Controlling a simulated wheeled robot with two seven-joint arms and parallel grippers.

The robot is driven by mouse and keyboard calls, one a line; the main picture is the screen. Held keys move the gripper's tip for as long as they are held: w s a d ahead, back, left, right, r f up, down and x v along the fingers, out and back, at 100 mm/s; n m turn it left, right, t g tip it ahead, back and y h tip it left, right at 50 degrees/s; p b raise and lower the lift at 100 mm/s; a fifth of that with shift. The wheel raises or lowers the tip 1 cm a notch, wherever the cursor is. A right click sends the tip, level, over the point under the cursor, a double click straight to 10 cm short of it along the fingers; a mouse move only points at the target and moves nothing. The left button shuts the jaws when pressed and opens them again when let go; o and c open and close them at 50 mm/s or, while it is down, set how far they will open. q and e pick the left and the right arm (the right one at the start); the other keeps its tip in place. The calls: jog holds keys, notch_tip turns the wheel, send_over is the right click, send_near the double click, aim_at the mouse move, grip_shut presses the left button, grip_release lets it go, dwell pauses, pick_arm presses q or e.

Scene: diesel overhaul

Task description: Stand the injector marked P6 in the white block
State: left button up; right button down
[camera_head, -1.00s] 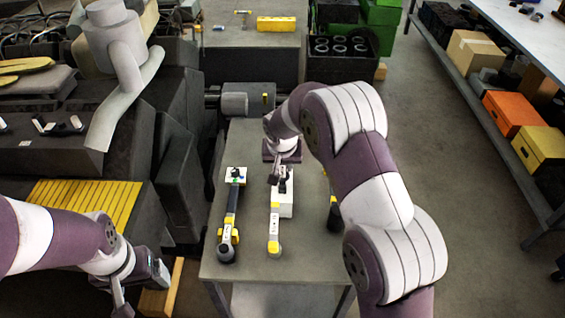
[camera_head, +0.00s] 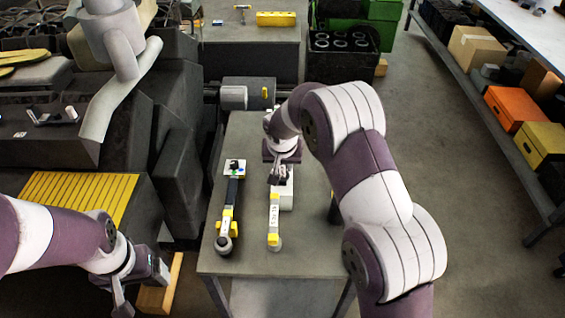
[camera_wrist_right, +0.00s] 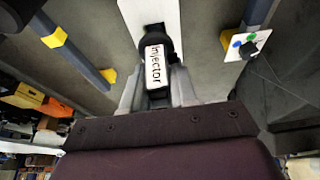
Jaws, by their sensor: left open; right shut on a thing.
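My right gripper (camera_head: 278,177) is shut on a dark injector (camera_wrist_right: 155,60) with a white label. The label reads "Injector" in the right wrist view; I cannot make out a P6 mark. My left gripper (camera_head: 140,285) is open and empty at lower left, away from the table.
On the grey table (camera_head: 250,262), a dark bar tool with yellow bands (camera_head: 228,210) lies left of the block, with a dotted card (camera_head: 234,168) at its far end. A yellow-and-white piece (camera_head: 274,220) lies nearer. Another dark piece (camera_head: 333,208) is partly behind my right arm.

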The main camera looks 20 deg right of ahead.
jog(key=shift+f+b, duration=0.85)
jog(key=shift+f, duration=0.25)
jog(key=c, duration=0.8)
grip_release()
jog(key=b+v, duration=0.1)
jog(key=v, duration=1.1)
jog(key=shift+s+r+b, duration=0.15)
jog(key=shift+r+b, duration=0.2)
jog(key=shift+b, duration=0.05)
jog(key=s+d+f+n+g, duration=0.1)
jog(key=s+f, duration=0.3)
jog(key=s, duration=0.7)
jog(key=s+d+f+n+g+y, duration=0.1)
jog(key=s+f, duration=0.3)
jog(key=s, duration=0.7)
jog(key=shift+s+d+n, duration=0.2)
jog(key=shift+d+n, duration=0.4)
jog(key=shift+n, duration=0.2)
